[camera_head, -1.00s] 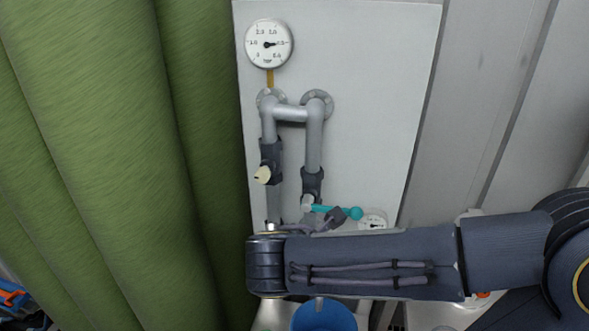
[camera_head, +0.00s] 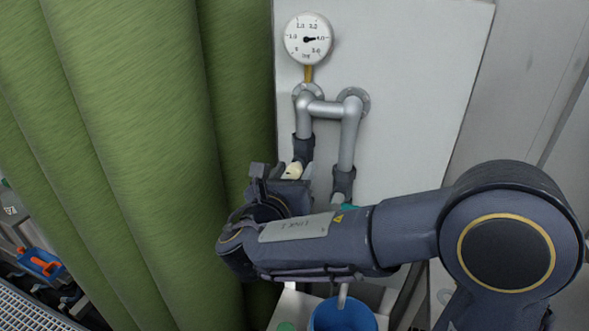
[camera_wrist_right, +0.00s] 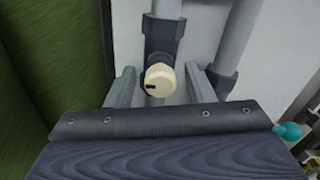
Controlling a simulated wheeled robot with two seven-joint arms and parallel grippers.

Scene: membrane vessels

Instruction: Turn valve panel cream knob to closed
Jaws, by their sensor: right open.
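The cream knob (camera_head: 293,171) sits on a dark valve body (camera_head: 303,148) on the left pipe of the white panel, partly covered by my right gripper (camera_head: 277,176) in the head view. In the right wrist view, the cream knob (camera_wrist_right: 160,80) is round, with a dark mark at its lower left. My right gripper (camera_wrist_right: 160,70) is open. Its two grey fingers show to the left and right of the knob, with a gap on each side. I cannot tell how deep the knob sits between them. My left gripper is out of view.
A teal handle (camera_wrist_right: 288,131) is close at the right, mostly hidden by my arm in the head view. A round gauge (camera_head: 308,39) is above the pipes. A blue container (camera_head: 343,316) stands below.

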